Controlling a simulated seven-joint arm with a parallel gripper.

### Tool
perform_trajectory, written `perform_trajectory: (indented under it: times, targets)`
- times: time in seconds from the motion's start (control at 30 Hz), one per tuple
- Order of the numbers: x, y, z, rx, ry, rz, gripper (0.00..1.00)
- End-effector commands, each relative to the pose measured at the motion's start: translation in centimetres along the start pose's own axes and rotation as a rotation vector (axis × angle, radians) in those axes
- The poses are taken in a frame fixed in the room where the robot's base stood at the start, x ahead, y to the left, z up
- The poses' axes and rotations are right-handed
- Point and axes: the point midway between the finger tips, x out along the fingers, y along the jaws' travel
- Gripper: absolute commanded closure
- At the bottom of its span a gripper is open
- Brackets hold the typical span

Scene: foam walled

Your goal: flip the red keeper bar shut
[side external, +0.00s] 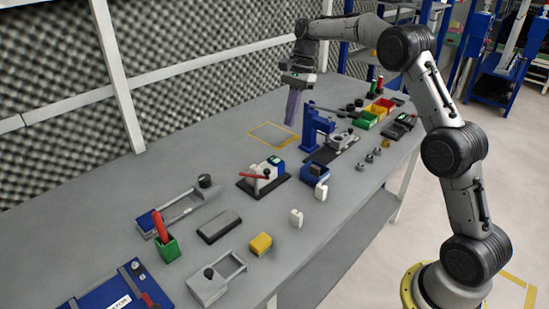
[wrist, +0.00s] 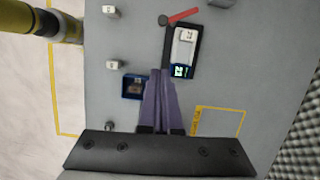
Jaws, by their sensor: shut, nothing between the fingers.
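The red keeper bar (side external: 254,177) belongs to a small white and blue device (side external: 268,173) on a dark base plate. In the wrist view the bar (wrist: 184,16) runs from a dark round knob (wrist: 163,19) across the far end of the device, beyond its white block (wrist: 185,36). A lit display sits at the device's near end. My gripper (side external: 291,122) is raised above the bench, behind the device and apart from the bar. Its long purple fingers are together and empty, and they show in the wrist view (wrist: 163,75) left of the device.
A blue press (side external: 314,132) stands close to my fingers. A blue open box (side external: 314,174) sits beside the device, with small white blocks (side external: 296,217) nearer the bench edge. A yellow outlined square (side external: 263,143) on the bench is empty. A foam wall runs behind.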

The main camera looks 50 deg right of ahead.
Motion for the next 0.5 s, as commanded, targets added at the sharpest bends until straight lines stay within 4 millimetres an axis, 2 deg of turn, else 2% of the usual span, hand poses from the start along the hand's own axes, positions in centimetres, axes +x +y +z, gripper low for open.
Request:
perform_trajectory:
  times: [0.33,0.5]
  targets:
    - [0.0,0.1,-0.1,0.002,0.001,-0.002,1.00]
    - [1.5,0.1,0.0,0.001,0.000,0.000,1.00]
